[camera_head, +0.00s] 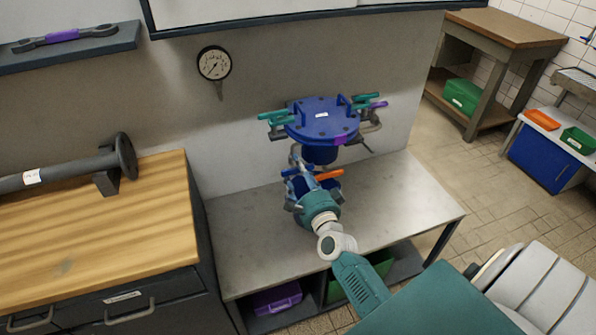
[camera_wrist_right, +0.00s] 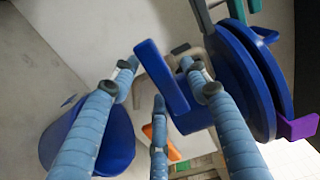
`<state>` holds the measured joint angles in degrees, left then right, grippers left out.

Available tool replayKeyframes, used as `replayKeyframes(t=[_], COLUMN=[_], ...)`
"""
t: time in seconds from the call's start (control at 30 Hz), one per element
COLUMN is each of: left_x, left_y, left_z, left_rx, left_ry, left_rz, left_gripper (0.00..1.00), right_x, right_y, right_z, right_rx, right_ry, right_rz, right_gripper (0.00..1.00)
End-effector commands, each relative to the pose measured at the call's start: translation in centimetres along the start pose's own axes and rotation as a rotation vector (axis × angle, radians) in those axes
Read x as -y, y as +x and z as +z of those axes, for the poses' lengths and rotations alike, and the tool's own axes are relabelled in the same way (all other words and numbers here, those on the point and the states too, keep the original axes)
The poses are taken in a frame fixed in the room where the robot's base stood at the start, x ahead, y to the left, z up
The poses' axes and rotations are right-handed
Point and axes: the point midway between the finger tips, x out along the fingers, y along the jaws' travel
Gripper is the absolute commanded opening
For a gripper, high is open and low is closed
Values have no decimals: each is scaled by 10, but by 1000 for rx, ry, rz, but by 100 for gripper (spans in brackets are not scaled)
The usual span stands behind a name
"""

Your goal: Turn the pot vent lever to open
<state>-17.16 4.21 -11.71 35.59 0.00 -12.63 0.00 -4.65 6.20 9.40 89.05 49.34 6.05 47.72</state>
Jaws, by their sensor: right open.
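The blue pot lid (camera_head: 322,117), a thick round flange with handles, stands above the steel bench. It shows edge-on at the right in the right wrist view (camera_wrist_right: 262,85). My right gripper (camera_head: 300,163) is just below and left of the lid. In the right wrist view its blue ribbed fingers (camera_wrist_right: 158,75) are spread open, with a blue bar (camera_wrist_right: 160,78) between the tips; I see no grip on it. An orange lever (camera_head: 329,174) is beside the fingers, partly hidden in the wrist view. I cannot tell which piece is the vent lever. My left gripper is not in view.
A round gauge (camera_head: 214,63) hangs on the wall behind. The steel bench top (camera_head: 410,200) is clear at right. A wooden workbench (camera_head: 100,225) with a grey pipe stands at left.

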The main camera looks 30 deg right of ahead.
Motion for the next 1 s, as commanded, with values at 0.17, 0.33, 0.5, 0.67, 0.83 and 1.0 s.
replayKeyframes(t=[0.17, 0.33, 0.5, 0.67, 0.83, 1.0], left_x=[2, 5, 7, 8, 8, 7], left_y=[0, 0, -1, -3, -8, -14], left_z=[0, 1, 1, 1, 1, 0], left_rx=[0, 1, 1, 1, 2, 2], left_ry=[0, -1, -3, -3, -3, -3], left_rz=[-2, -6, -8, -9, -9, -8], left_gripper=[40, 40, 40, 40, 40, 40], right_x=[0, 0, 0, 0, 1, 2], right_y=[0, 0, 0, 0, 0, 0], right_z=[0, 0, 0, 0, -1, -2], right_rx=[0, 0, 0, 1, 2, 2], right_ry=[0, -1, -12, -60, -163, -311], right_rz=[0, 0, 1, 1, 1, 2], right_gripper=[22, 0, 0, 0, 0, 0])
